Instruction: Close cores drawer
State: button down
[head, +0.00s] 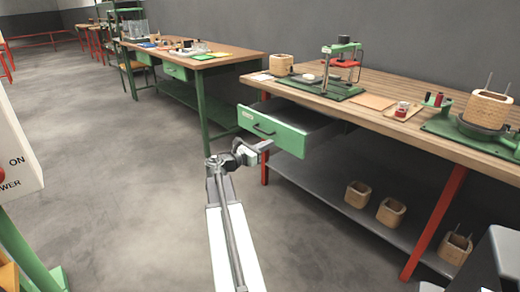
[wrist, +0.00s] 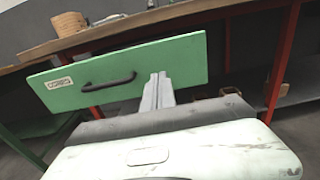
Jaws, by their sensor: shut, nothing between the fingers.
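The cores drawer is a green-fronted drawer (head: 285,137) under the near workbench, and it stands pulled out, with its dark box showing behind the front. In the wrist view its front (wrist: 180,62) carries a "CORES" label (wrist: 60,84) at the left and a black handle (wrist: 108,82). My gripper (head: 266,145) is shut and empty. In the head view it is in front of the drawer front, near the handle's lower right. In the wrist view its fingertips (wrist: 159,76) overlap the front to the right of the handle. I cannot tell whether they touch it.
The workbench top (head: 375,105) bears a green press (head: 340,72), wooden cores and small trays. Its lower shelf (head: 330,190) holds several wooden cores. A red leg (head: 436,222) stands at the right. Another bench (head: 215,62) is farther back. The grey floor left of my arm is clear.

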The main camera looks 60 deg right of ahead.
aim_at(285, 137)
jog(key=x, duration=0.7)
jog(key=shift+w, duration=0.1)
